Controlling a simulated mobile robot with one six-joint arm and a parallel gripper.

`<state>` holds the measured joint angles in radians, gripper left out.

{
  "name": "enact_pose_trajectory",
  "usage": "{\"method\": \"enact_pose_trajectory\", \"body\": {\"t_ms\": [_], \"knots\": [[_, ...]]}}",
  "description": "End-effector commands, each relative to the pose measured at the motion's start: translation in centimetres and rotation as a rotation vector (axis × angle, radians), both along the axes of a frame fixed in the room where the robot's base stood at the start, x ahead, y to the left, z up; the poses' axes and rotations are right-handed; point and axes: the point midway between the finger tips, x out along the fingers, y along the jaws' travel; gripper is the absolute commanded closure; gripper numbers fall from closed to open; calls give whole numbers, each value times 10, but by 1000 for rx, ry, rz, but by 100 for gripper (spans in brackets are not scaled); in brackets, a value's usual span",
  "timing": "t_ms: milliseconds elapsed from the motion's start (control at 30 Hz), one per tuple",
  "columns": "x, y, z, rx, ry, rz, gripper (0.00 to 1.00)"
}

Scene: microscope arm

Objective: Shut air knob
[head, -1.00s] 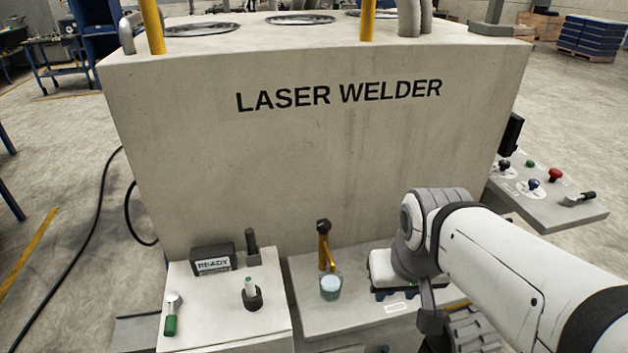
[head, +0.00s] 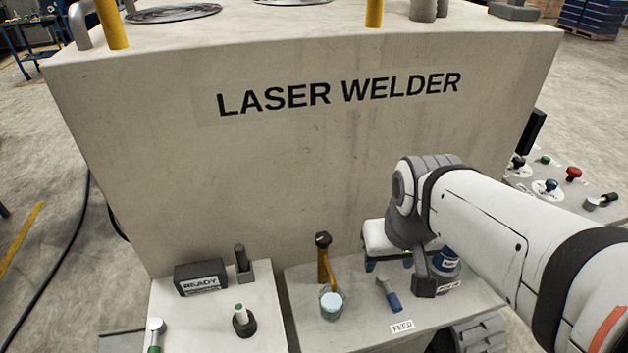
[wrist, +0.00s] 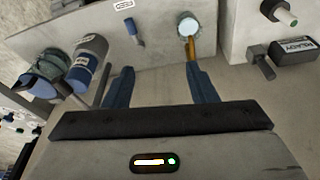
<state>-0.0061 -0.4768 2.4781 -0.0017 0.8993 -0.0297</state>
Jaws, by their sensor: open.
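No label that I can read says air, so I cannot tell which control is the air knob. A blue cylinder (head: 446,260) with white labels stands on the right of the front shelf, partly behind my arm. It also shows in the wrist view (wrist: 88,62), left of my fingers, with a darker round part beside it. A blue-handled lever (head: 389,296) lies by the FEED label. My gripper (wrist: 162,88) is open and empty, its two blue fingers wide apart.
The LASER WELDER cabinet wall (head: 330,150) rises behind the shelf. A yellow post with a pale blue round top (head: 331,304), a READY box (head: 201,278) and a green-tipped peg (head: 241,320) stand left. A side panel at right carries a red button (head: 573,174) and other controls.

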Motion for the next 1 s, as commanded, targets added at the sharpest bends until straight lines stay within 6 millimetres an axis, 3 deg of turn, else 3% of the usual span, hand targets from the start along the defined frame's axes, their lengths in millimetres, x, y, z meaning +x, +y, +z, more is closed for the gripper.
{"method": "enact_pose_trajectory", "body": {"t_ms": [267,400,600,800,1000], "knots": [[78,24,0,-45,98,288,41],[123,47,-14,-67,147,471,41],[169,78,-43,-87,203,678,41],[188,93,-62,-95,226,778,41],[189,95,-82,-96,233,792,41]]}}
